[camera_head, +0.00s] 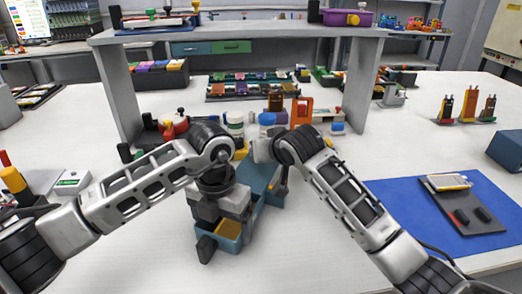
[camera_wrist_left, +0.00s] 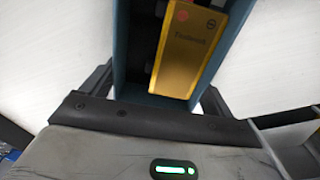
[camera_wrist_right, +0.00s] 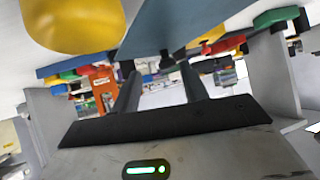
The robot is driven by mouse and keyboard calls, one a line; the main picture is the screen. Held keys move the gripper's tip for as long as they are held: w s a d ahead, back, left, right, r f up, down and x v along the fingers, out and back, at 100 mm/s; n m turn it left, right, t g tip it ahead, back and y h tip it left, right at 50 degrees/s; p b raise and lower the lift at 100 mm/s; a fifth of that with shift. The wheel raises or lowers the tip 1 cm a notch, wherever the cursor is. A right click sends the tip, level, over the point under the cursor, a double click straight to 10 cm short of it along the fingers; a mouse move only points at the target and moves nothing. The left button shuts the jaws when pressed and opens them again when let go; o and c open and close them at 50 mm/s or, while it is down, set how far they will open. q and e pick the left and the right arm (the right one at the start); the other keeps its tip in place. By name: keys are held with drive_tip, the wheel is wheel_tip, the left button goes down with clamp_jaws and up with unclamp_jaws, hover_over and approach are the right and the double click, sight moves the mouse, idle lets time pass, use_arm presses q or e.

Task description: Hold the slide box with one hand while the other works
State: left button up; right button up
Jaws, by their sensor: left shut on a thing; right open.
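The slide box is a long teal box (camera_head: 262,176) standing near the middle of the table. Its near end is open on top, and a gold cell (camera_head: 229,228) lies inside; the cell also shows in the left wrist view (camera_wrist_left: 187,55). My left gripper (camera_wrist_left: 157,88) is shut across the near end, one finger on each side of the teal walls. My right gripper (camera_wrist_right: 160,88) is open, with nothing between its fingers. A teal surface, likely the box, shows above its fingertips in the right wrist view. In the head view its fingers are largely hidden by its wrist.
A grey shelf (camera_head: 240,38) bridges the table behind the box. Cups, an orange stand (camera_head: 301,112) and small parts crowd the area beneath it. A blue mat (camera_head: 405,200) at right carries a dark tray (camera_head: 483,222) with a pale cell (camera_head: 447,182).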

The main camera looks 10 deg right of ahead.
drive_tip(key=s+r, duration=0.1)
drive_tip(key=s, duration=0.2)
drive_tip(key=s+d+r+n+t, duration=0.1)
drive_tip(key=s, duration=0.2)
drive_tip(key=s+r+t, duration=0.1)
drive_tip(key=s, duration=0.2)
drive_tip(key=shift+s+d+r+n+y, duration=0.15)
drive_tip(key=shift+d+r+n+y, duration=0.15)
drive_tip(key=shift+d+r+y, duration=0.1)
drive_tip(key=x, duration=1.1)
drive_tip(key=shift+w+a, duration=0.15)
drive_tip(key=shift+w, duration=0.25)
